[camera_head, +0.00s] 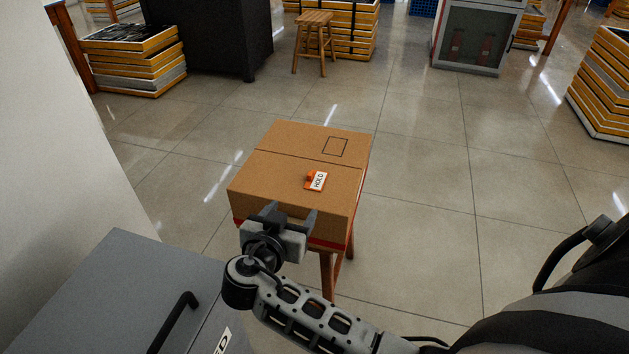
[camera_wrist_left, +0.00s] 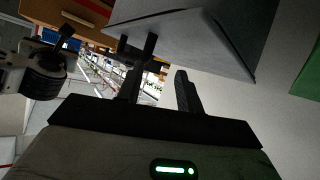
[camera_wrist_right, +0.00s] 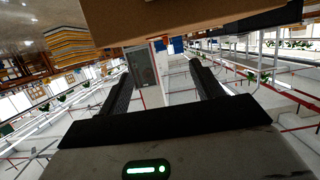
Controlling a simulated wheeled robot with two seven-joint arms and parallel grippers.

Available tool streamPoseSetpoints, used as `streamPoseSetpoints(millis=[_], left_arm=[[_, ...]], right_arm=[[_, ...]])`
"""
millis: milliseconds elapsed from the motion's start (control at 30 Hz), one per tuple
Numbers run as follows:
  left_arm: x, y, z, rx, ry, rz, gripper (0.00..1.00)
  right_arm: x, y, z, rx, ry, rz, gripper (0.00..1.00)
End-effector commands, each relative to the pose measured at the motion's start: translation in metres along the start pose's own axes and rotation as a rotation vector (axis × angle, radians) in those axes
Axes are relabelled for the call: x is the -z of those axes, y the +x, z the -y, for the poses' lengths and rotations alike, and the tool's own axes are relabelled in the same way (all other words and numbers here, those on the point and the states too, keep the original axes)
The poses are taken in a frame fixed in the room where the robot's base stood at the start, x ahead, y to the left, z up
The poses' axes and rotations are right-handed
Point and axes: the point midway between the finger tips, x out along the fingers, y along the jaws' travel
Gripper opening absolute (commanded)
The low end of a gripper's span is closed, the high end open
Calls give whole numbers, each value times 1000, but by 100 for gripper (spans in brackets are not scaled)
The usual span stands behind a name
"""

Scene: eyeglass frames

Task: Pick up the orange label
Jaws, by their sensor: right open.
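The orange label (camera_head: 309,180), with a white face reading HOLD, lies on top of a brown cardboard box (camera_head: 262,184), right of its middle. My right gripper (camera_head: 288,214) is open and empty at the box's near edge, short of the label and a little to its left.
The box rests on a wooden stool (camera_head: 328,275) and has a black outlined square (camera_head: 335,147) on its far right top. A grey cabinet (camera_head: 110,285) with a black handle stands at the front left. The tiled floor right of the box is clear.

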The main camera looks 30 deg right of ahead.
Motion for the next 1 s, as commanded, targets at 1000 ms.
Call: streamPoseSetpoints(millis=[1000], left_arm=[[-1, 3, 1, -1, 6, -11, 36]], right_arm=[[2, 148, -4, 0, -1, 2, 65]])
